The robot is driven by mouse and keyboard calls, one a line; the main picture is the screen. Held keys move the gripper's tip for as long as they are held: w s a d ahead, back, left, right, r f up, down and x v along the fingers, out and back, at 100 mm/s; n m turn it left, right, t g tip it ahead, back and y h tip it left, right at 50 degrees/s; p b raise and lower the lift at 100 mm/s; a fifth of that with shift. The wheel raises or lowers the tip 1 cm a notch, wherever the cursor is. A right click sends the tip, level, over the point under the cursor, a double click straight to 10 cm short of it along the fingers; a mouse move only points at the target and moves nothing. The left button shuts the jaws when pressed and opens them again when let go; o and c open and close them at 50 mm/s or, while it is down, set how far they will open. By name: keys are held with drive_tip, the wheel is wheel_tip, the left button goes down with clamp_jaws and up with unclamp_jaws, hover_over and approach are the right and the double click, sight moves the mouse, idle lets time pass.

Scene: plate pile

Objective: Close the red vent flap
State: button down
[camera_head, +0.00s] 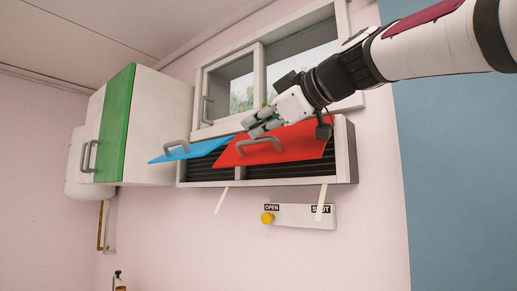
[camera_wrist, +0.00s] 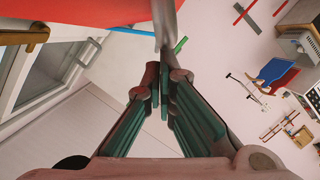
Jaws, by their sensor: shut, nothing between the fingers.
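The red vent flap (camera_head: 305,143) is tilted outward from the vent below the window, with dark slats showing under it. Its grey handle (camera_head: 262,146) is on its upper face. My gripper (camera_head: 251,127) is shut and empty, just above the flap near the handle. In the wrist view the shut fingertips (camera_wrist: 160,72) are close to a grey bar (camera_wrist: 165,22), which looks like the handle, beside the red flap (camera_wrist: 90,10). I cannot tell whether the fingers touch it.
A blue flap (camera_head: 188,151) with a grey handle also sticks out, left of the red one. A white and green cabinet (camera_head: 121,122) hangs further left. A panel (camera_head: 300,216) marked OPEN and SHUT with a yellow knob (camera_head: 267,218) is below. The window (camera_head: 268,75) is above.

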sight(266, 158)
drive_tip(key=shift+w+d+f+n+t+b, duration=0.15)
drive_tip(key=shift+f+n+b, duration=0.45)
drive_tip(key=shift+b, duration=1.05)
drive_tip(key=shift+w+f+n+t+b, duration=0.25)
drive_tip(key=shift+f+b, duration=0.55)
drive_tip(key=shift+b, duration=0.8)
drive_tip(key=b, duration=0.1)
drive_tip(key=f+n+b, duration=0.1)
drive_tip(key=b, duration=0.1)
drive_tip(key=n+b, duration=0.1)
drive_tip(key=b, duration=0.1)
drive_tip(key=shift+w+d+f, duration=0.3)
drive_tip(key=shift+f, duration=0.1)
drive_tip(key=f+n+b, duration=0.1)
drive_tip(key=b, duration=0.1)
drive_tip(key=w+d+n+t+b, duration=0.1)
drive_tip(key=b, duration=0.1)
drive_tip(key=shift+w+f, duration=0.1)
drive_tip(key=shift+f, duration=0.3)
drive_tip(key=shift+w+d+f+b, duration=0.3)
drive_tip(key=shift+b, duration=0.75)
drive_tip(key=shift+w, duration=0.1)
